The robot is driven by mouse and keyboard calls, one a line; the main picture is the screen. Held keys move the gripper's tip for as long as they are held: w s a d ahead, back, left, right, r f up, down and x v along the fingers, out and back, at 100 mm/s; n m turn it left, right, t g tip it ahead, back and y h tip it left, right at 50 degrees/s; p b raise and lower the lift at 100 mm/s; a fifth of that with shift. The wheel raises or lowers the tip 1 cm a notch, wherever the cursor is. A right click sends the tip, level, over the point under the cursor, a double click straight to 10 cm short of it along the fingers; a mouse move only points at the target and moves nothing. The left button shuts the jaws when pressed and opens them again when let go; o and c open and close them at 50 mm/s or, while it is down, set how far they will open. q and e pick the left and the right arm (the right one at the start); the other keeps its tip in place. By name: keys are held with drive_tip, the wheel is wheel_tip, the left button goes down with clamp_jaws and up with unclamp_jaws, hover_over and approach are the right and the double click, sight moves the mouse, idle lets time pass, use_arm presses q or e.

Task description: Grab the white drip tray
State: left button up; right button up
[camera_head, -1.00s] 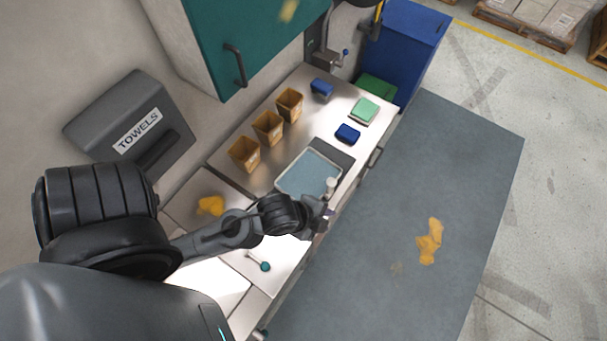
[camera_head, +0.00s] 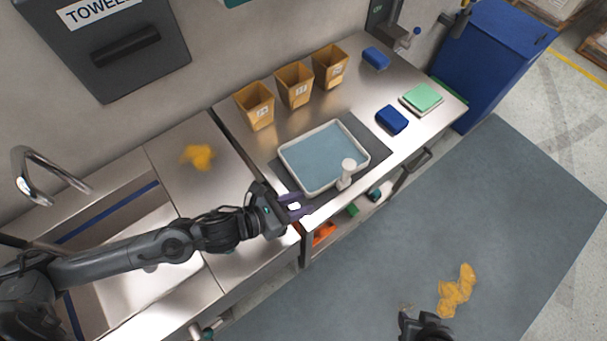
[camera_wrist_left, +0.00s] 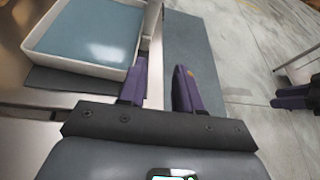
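The white drip tray (camera_head: 322,155) lies on a dark mat on the steel counter, its inside blue-grey. It also shows at the upper left of the left wrist view (camera_wrist_left: 90,30). A white upright piece (camera_head: 347,172) with a round top stands at the tray's front edge; I cannot tell whether it is attached. My left gripper (camera_head: 299,206) is open and empty, apart from the tray, just off its near left corner. Its two purple fingers (camera_wrist_left: 160,86) stand apart in the wrist view. My right gripper (camera_head: 425,328) shows only partly at the bottom edge; its fingers are unclear.
Several brown bins, including one (camera_head: 256,106), line the wall behind the tray. A blue sponge (camera_head: 392,119) and a green-topped pad (camera_head: 422,98) lie to the right. A yellow cloth (camera_head: 198,156) lies left, near the sink. Open shelves sit below the counter edge.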

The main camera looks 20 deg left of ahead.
sight(325, 187)
use_arm(q)
drive_tip(key=shift+m, duration=0.5)
drive_tip(key=f+b, duration=0.1)
drive_tip(key=w+a+f+b, duration=0.1)
drive_tip(key=a+f+b, duration=0.1)
drive_tip(key=shift+w+a+f, duration=0.2)
drive_tip(key=shift+w, duration=0.45)
drive_tip(key=shift+x, duration=5.35)
drive_tip(key=shift+w+a+r, duration=0.1)
drive_tip(key=shift+w+r, duration=0.05)
use_arm(e)
drive_tip(key=f, duration=0.4)
drive_tip(key=shift+w+a+f, duration=0.1)
drive_tip(key=shift+a+f, duration=0.1)
drive_tip(key=shift+f, duration=0.2)
use_arm(q)
clamp_jaws()
